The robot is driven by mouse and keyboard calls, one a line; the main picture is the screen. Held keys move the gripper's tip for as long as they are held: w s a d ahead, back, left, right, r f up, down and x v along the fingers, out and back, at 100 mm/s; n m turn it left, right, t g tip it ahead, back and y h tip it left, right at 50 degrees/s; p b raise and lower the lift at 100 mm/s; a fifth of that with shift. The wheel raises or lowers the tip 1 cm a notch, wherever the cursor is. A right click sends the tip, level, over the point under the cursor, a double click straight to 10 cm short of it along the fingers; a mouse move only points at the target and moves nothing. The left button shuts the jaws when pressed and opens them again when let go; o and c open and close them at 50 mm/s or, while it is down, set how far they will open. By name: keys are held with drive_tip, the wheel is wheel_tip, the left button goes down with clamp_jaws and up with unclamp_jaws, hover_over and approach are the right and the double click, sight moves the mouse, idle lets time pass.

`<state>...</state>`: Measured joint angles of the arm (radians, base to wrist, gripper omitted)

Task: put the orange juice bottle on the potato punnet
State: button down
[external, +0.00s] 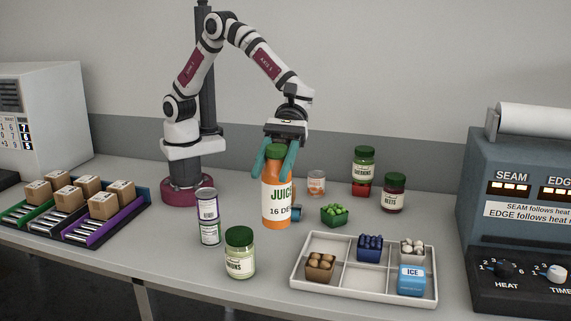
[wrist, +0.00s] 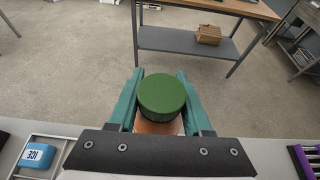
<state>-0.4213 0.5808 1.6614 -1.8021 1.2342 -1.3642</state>
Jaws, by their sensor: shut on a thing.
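The orange juice bottle (external: 276,203) is upright, with a green cap and a label reading "JUICE". My gripper (external: 276,165) is shut on it near the top, one teal finger on each side. In the wrist view the green cap (wrist: 162,94) sits between the fingers (wrist: 160,105). I cannot tell whether the bottle's base touches the table. The potato punnet (external: 319,268), a small brown box of round potatoes, sits in the front left compartment of the white tray (external: 365,293), to the right of and nearer than the bottle.
The tray also holds a blue punnet (external: 370,247), a pale punnet (external: 412,249) and an ICE box (external: 411,280). A green-filled punnet (external: 334,215) stands behind it. A beets jar (external: 394,194) stands behind.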

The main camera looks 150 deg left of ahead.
drive_tip(key=w+a+f, duration=0.3)
drive_tip(key=a+f, duration=0.6)
drive_tip(key=shift+f, duration=0.5)
drive_tip(key=shift+c, duration=1.6)
unclamp_jaws()
